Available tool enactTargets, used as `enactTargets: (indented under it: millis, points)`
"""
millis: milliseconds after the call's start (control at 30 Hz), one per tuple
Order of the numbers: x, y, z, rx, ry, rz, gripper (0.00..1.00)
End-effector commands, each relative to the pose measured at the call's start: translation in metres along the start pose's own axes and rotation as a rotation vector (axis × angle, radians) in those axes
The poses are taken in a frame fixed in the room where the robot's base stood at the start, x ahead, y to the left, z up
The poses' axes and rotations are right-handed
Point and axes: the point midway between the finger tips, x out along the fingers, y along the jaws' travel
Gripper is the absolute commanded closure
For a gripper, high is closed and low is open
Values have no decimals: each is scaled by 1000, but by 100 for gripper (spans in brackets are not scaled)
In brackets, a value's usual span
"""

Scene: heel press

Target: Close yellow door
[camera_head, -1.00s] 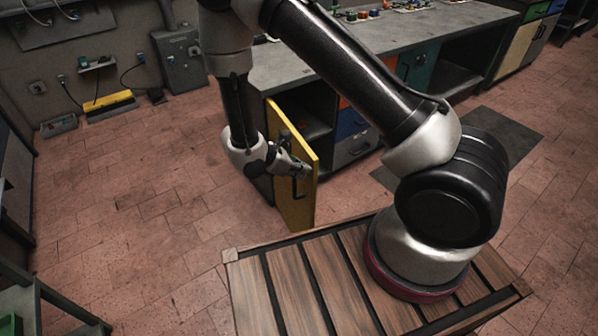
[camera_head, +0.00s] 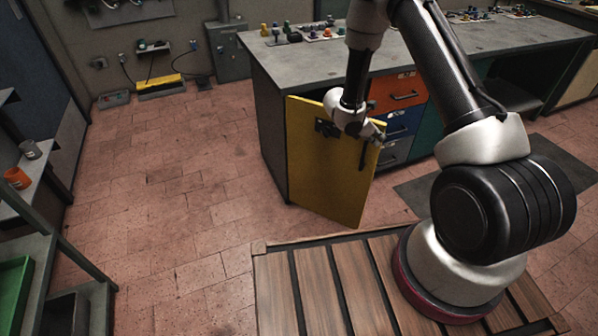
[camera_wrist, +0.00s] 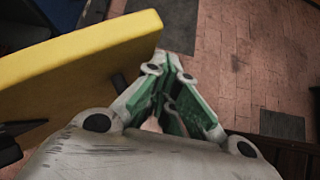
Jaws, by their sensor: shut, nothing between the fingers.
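The yellow door (camera_head: 335,175) hangs ajar on the left end of the grey workbench cabinet, swung out toward me. Its dark handle (camera_head: 363,153) is on the front face near the right edge. My gripper (camera_head: 378,135) is at the upper right part of the door, near its free edge. In the wrist view, my gripper (camera_wrist: 168,110) has its green-padded fingers together with nothing between them. The yellow door (camera_wrist: 80,65) fills the left of that view, close beside the fingers; I cannot tell whether they touch.
The workbench top (camera_head: 420,55) carries several small items. Orange (camera_head: 395,92) and blue (camera_head: 402,124) drawers sit right of the door. A shelf with an orange cup (camera_head: 17,178) stands at the left. The brick floor (camera_head: 170,190) left of the door is clear.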

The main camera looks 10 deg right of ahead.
Motion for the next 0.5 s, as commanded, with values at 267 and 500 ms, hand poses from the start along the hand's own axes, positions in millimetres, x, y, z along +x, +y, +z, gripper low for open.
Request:
enactTargets:
  millis: [267, 500]
  points:
    - [58, 70, 58, -188, -1, 189, 100]
    - [92, 143, 91, -345, -2, 346, 100]
